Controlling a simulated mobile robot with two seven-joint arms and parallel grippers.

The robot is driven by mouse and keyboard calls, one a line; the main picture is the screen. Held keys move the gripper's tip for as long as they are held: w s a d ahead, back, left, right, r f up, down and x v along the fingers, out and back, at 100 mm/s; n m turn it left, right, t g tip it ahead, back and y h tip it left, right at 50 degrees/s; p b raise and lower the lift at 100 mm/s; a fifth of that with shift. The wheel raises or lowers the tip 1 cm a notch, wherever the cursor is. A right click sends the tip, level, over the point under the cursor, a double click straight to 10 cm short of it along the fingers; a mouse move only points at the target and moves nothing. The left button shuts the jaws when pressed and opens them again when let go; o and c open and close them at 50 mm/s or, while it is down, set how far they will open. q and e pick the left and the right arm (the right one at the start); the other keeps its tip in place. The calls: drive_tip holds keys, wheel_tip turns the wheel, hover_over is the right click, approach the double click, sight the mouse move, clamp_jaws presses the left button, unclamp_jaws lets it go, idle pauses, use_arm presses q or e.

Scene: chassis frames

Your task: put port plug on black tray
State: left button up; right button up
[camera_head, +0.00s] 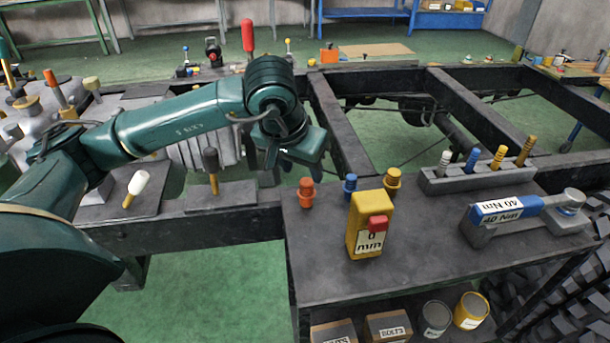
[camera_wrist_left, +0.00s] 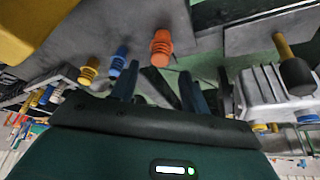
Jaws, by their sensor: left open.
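Three port plugs stand upright in a row at the far left of the dark table: an orange one (camera_head: 306,192), a blue one (camera_head: 350,187) and a yellow one (camera_head: 392,181). The left wrist view also shows the orange plug (camera_wrist_left: 161,47), blue plug (camera_wrist_left: 118,62) and yellow plug (camera_wrist_left: 89,72). My left gripper (camera_head: 296,162) is open and empty, above and behind the orange plug; its two fingers show apart in the wrist view (camera_wrist_left: 158,88). A dark flat tray (camera_head: 240,194) left of the table holds a black-headed tool (camera_head: 212,168). My right gripper is not in view.
A second dark tray (camera_head: 95,212) carries a white-headed tool (camera_head: 137,187). A torque wrench (camera_head: 515,211) and a peg rack (camera_head: 470,178) are at right. A gap with green floor lies left of the table.

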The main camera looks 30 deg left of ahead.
use_arm(q)
drive_tip(key=v, duration=0.6)
drive_tip(key=shift+r, duration=0.25)
drive_tip(key=shift+s, duration=0.1)
